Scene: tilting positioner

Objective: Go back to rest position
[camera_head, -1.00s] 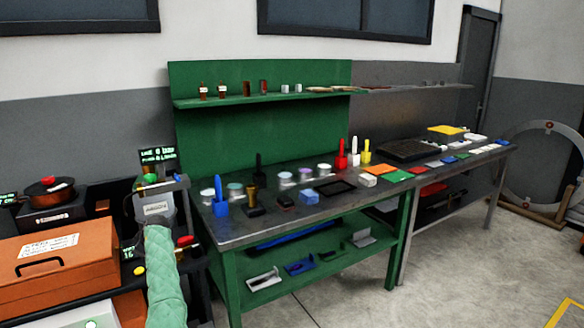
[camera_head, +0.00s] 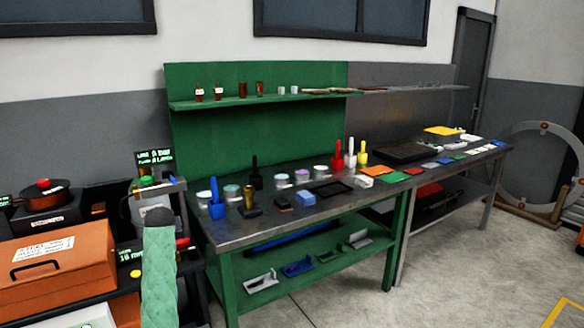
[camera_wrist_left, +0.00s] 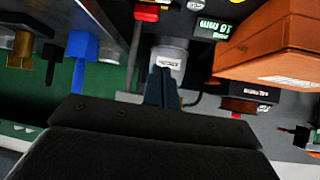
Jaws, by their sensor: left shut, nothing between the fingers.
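My left arm in its green quilted sleeve (camera_head: 160,275) rises from the bottom left of the head view. Its dark end (camera_head: 159,217) is in front of a labelled grey canister, and the fingers cannot be made out there. In the left wrist view my left gripper (camera_wrist_left: 162,88) is shut, with its two dark fingers together and nothing between them. The labelled canister (camera_wrist_left: 170,58) shows just beyond the fingertips; I cannot tell the exact gap. My right gripper is in neither view.
A green workbench (camera_head: 228,285) with cups, brushes and blocks stands to the right. Open concrete floor (camera_head: 450,275) lies at the lower right.

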